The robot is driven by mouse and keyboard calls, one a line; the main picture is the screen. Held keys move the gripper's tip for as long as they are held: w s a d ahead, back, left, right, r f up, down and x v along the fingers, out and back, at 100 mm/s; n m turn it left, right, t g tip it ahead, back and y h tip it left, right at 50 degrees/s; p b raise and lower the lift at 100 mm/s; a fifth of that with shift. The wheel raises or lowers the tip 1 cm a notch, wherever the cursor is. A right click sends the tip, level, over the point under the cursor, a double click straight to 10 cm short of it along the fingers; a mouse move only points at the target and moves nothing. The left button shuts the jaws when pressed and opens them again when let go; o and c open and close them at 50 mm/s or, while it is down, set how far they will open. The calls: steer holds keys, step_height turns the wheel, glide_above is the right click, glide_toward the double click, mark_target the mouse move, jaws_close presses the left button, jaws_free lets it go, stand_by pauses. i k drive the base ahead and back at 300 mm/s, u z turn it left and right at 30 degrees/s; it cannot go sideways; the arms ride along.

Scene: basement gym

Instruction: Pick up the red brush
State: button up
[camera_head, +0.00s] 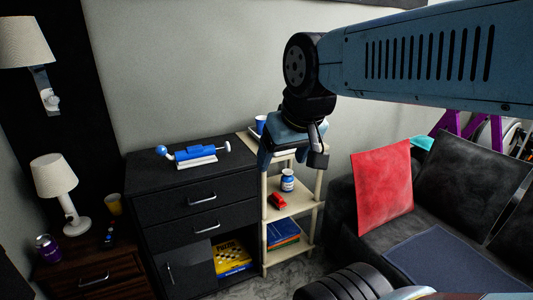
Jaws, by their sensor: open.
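A small red object (278,201), which looks like the red brush, lies on the middle shelf of the cream shelf unit (290,210). It is too small to make out bristles or a handle. My gripper (292,160) points down in front of the unit's upper part, with its fingers apart and nothing visible between them. In the picture it is above the red object and apart from it. My gripper hides part of the top shelf.
A blue-labelled jar (288,184) stands just behind the red object. Books (284,232) lie on the shelf below. The black dresser (190,195) is to the left, with a blue and white device (195,155) on top. A dark sofa (440,185) with a red cushion (382,185) is to the right.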

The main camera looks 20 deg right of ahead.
mark_target(278, 201)
steer(key=u, duration=0.1)
steer(key=k, duration=0.5)
steer(key=u, duration=0.85)
steer(key=i, duration=1.45)
steer(key=z, duration=1.6)
